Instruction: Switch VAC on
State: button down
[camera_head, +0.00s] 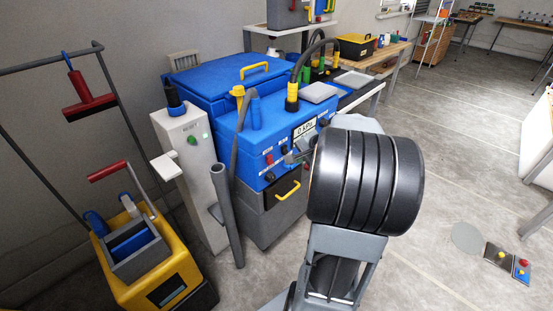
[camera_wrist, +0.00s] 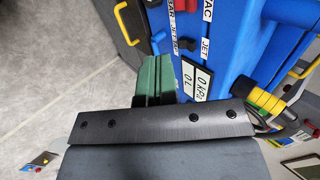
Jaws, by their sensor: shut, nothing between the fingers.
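The blue machine (camera_head: 247,126) stands left of my arm, its front panel carrying white labels, a "0 kPa" display (camera_head: 304,129) and red switches (camera_head: 268,159). In the wrist view, a label reading "AC" (camera_wrist: 207,11), cut by the top edge, appears to be the VAC label. A red part (camera_wrist: 190,5) beside it is also cut off, so the switch position cannot be told. My gripper (camera_head: 295,153) is shut and empty, close to the panel. Its green and dark fingers (camera_wrist: 160,68) show below the labels in the wrist view. Contact with the panel cannot be told.
A yellow handle (camera_head: 288,190) juts from the machine's lower front. A grey pipe (camera_head: 226,215) and white post (camera_head: 190,150) with a green button stand left, beside a yellow bucket cart (camera_head: 150,265). Open floor (camera_head: 430,180) lies right.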

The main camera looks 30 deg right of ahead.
aim_at(270, 160)
jog(key=shift+f, duration=0.1)
jog(key=shift+w+a+r+b+x, duration=0.1)
jog(key=shift+w+r+b+x, duration=0.2)
jog(key=shift+x, duration=1.85)
jog(key=shift+w+a+r+b+x, duration=0.1)
jog(key=shift+w+r+b+x, duration=0.2)
jog(key=shift+x, duration=1.9)
jog(key=shift+w+r+b+x, duration=0.25)
jog(key=shift+w+b+x, duration=0.1)
jog(key=shift+x, duration=1.8)
jog(key=shift+f, duration=0.15)
